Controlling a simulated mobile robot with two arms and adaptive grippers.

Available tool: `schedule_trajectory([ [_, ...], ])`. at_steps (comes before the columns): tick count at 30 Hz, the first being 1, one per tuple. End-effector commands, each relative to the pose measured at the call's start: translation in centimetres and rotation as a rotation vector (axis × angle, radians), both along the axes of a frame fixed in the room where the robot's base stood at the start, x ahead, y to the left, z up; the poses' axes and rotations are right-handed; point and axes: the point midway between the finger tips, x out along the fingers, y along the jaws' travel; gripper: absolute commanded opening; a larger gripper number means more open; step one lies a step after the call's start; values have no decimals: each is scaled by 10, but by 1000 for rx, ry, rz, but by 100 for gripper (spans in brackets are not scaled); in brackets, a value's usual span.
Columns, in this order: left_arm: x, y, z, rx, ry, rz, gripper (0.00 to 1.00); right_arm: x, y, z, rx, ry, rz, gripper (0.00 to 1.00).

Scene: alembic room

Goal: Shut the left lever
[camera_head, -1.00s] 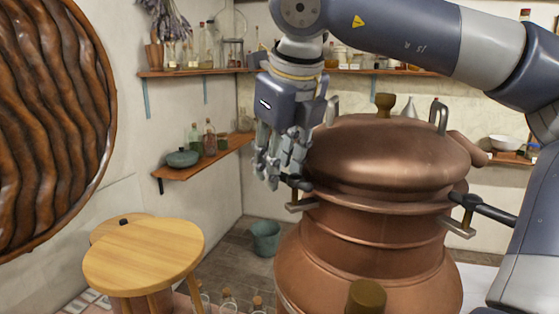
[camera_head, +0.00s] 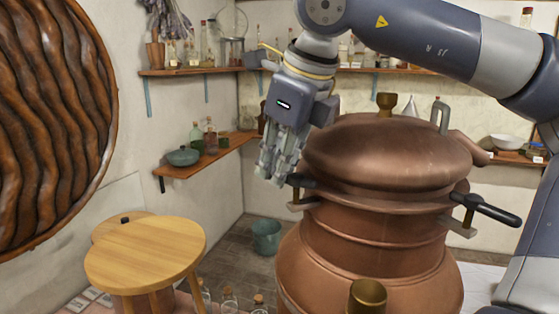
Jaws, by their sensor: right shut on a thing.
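The copper still (camera_head: 365,240) stands at centre right with its domed lid (camera_head: 385,150) on. The left lever (camera_head: 302,181) has a dark handle at the left side of the lid rim, beside a small metal bracket. My right gripper (camera_head: 272,180) reaches down from above at this lever, shut on it; its fingers hide part of the handle. The right lever (camera_head: 485,208) has a black handle that sticks out to the right from the rim. My left gripper is not in view.
A round wooden stool (camera_head: 145,255) stands at lower left, and a teal bucket (camera_head: 266,237) is on the floor. Shelves with bottles (camera_head: 200,165) line the walls. A large carved brown disc (camera_head: 50,130) fills the left edge.

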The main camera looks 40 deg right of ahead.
Motion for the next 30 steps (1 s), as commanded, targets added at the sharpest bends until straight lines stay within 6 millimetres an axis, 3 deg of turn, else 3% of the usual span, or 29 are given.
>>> schedule_trajectory([
  [18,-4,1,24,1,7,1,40,-12,13,3,4,-3,583,0],
  [30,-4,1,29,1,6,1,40,-20,16,1,2,-2,879,0],
])
